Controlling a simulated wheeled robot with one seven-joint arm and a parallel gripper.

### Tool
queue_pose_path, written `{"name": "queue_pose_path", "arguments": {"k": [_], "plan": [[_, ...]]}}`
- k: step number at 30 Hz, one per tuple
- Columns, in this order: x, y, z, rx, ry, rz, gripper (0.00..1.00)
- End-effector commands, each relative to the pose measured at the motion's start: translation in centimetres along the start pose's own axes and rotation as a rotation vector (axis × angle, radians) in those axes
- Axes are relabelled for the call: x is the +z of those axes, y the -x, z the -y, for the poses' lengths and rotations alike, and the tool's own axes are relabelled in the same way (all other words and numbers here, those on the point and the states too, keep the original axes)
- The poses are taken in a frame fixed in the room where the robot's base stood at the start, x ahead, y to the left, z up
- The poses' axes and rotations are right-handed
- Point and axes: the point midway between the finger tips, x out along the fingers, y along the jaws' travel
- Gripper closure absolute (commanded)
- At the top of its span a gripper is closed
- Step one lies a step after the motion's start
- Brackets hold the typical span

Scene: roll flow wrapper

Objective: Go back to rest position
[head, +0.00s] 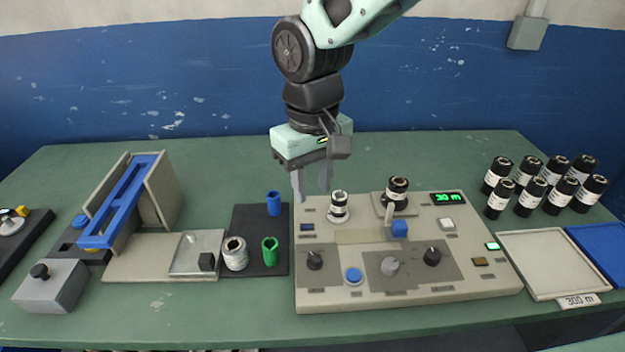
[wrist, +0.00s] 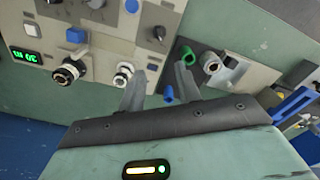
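My gripper (head: 312,187) hangs fingers-down above the back left part of the beige control panel (head: 460,289). Its two fingers are apart with nothing between them. In the wrist view the gripper (wrist: 160,85) also shows its fingers spread and empty. A white and black roll on a spindle (head: 338,208) stands just right of and below the fingertips, apart from them. A second black and white roll (head: 397,190) sits on the panel farther right. The panel's green display (head: 447,198) reads about 30 m.
A dark mat (head: 254,222) holds a blue cylinder (head: 273,204), a green cylinder (head: 270,251) and a white roll (head: 235,253). A blue-framed device (head: 125,200) stands left. Several black rolls (head: 541,185) stand at the back right near an empty tray (head: 545,262). Space above the table is open.

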Motion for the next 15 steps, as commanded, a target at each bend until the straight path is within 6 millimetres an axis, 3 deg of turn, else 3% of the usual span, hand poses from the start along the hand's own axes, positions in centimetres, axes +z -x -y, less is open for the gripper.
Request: {"name": "queue_pose_path", "arguments": {"k": [8,11,15], "plan": [[0.6,0.2,0.1,-0.007,0.004,-0.001,0.66],[3.5,0.7,0.4,-0.031,0.026,-0.004,0.66],[10.2,1.2,0.8,-0.064,0.079,-0.013,0.66]]}}
